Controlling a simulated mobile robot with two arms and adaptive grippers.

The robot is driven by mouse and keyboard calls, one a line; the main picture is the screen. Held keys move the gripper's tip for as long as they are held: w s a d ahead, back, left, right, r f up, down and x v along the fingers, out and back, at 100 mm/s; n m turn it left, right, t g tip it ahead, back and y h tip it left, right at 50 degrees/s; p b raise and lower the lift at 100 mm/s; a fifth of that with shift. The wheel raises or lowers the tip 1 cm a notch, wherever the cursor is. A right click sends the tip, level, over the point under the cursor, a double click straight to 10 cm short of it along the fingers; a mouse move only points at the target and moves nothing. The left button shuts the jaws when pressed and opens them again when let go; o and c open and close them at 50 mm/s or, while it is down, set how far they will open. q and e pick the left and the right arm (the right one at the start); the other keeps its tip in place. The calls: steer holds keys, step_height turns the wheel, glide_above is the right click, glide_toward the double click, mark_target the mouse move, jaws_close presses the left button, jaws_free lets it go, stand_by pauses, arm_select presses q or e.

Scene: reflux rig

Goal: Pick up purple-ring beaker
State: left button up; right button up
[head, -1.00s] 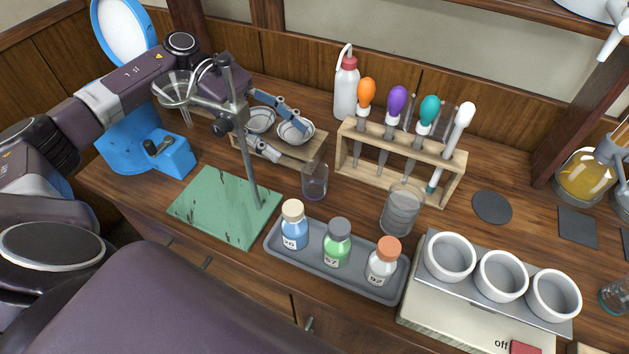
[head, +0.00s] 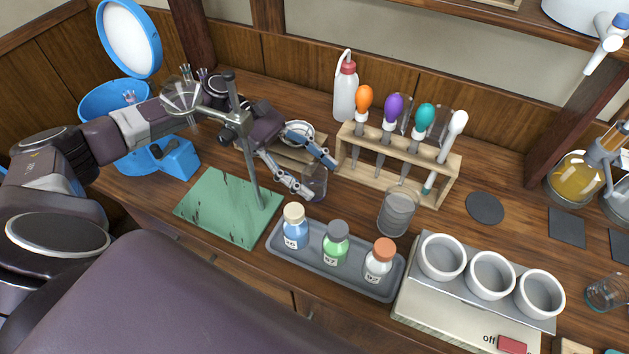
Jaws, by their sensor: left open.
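A small clear glass beaker (head: 316,182) with a faint purple tint stands upright on the bench, just behind the grey tray. I take it as the purple-ring beaker; its ring is too small to make out clearly. My left gripper (head: 318,172) reaches in from the left, behind the stand's rod. Its fingers are open, one behind the beaker and one at its left front side. I cannot tell whether they touch the glass. My right gripper is not in view.
A clamp stand (head: 252,160) on a green base is left of the beaker. A grey tray (head: 280,252) with bottles lies in front. A wooden pipette rack (head: 385,187) stands behind right. A larger beaker (head: 397,212) and a hotplate (head: 440,320) with white cups are right.

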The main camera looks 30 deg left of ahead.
arm_select(q)
steer(key=shift+c, duration=0.2)
steer(key=c, duration=1.2)
step_height(320, 180, up, 20)
steer(key=b, duration=0.3)
steer(key=shift+r, duration=0.1)
